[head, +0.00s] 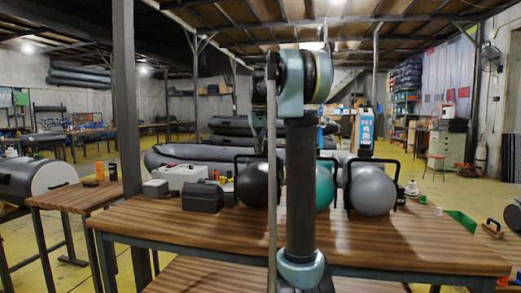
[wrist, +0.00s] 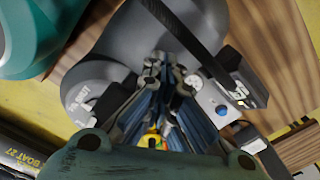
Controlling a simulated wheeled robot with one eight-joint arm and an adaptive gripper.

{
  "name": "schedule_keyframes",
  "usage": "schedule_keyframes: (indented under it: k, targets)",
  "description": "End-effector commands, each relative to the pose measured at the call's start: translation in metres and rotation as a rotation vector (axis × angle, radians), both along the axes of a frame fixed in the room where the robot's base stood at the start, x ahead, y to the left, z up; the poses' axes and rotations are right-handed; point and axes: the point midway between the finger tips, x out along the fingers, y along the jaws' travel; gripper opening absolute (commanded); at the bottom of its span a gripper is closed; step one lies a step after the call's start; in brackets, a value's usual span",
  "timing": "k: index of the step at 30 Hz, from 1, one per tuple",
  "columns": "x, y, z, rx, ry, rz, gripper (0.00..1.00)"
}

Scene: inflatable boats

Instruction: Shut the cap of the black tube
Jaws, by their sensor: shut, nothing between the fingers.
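Another dark rounded piece (head: 513,216) is cut off at the right edge. I cannot tell which is the task's tube. My gripper (wrist: 158,82) is shut and empty in the wrist view, in front of a grey rounded body (wrist: 185,30).
A wooden table (head: 170,232) stands before me. A dark post (head: 127,100) rises at the left. The table's front strip is mostly clear.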

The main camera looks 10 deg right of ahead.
Motion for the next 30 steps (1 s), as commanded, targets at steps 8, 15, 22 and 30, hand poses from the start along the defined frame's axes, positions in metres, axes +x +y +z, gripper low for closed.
schedule_keyframes:
  k: [8,15,22,30]
  targets:
    - [0.003,-0.001,-0.016,-0.001,0.003,-0.002,0.0]
    - [0.004,-0.001,-0.028,-0.002,0.006,-0.002,0.0]
    - [0.006,-0.002,-0.037,-0.003,-0.001,-0.003,0.0]
    - [0.01,-0.005,-0.034,-0.004,-0.003,-0.004,0.0]
